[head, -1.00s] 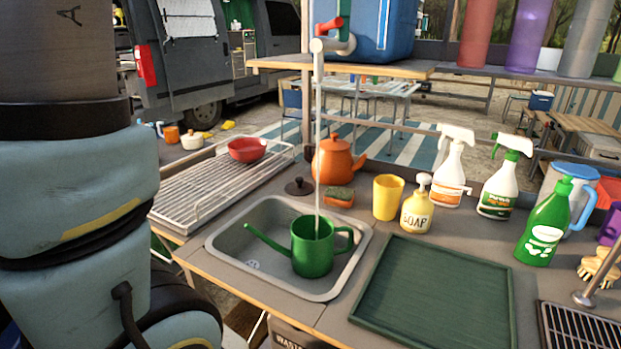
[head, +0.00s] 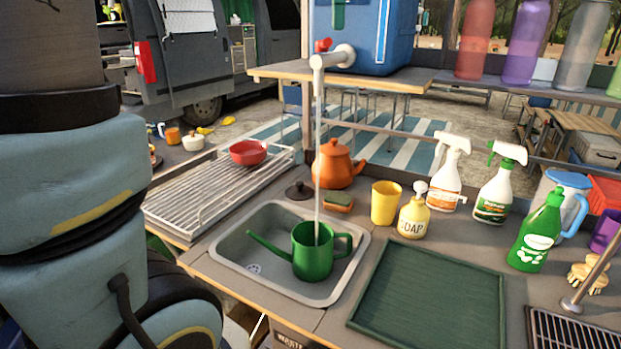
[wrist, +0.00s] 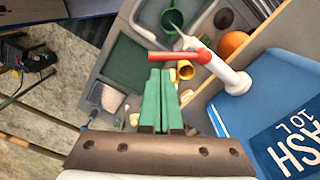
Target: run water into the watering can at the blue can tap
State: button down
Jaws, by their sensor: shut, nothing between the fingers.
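The blue can (head: 378,35) stands on a raised wooden shelf. Its white tap (head: 318,62) has a red lever (head: 323,45), and a thin stream of water falls from the spout. The green watering can (head: 312,255) stands upright in the sink (head: 245,245) with the stream entering its top. In the wrist view, my gripper (wrist: 161,75) has its green fingers shut and empty, apart from the red lever (wrist: 165,56) just beyond the tips. The tap (wrist: 237,82) is to their right, and the watering can (wrist: 172,18) lies below. A green strip before the blue can may be my fingers.
A green tray (head: 430,300) lies right of the sink. A yellow cup (head: 385,203), soap bottle (head: 413,215) and spray bottles (head: 447,172) stand behind it. An orange kettle (head: 335,165) stands behind the sink, and a drying rack (head: 205,195) is at its left.

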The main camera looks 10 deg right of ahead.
jog(key=a, duration=0.5)
jog(key=shift+w+a+b, duration=0.15)
jog(key=shift+w+b, duration=0.15)
jog(key=shift+w, duration=0.1)
notch_tip(320, 180, down, 4)
jog(key=b, duration=0.3)
jog(key=shift+f, duration=0.25)
dwell(3.8)
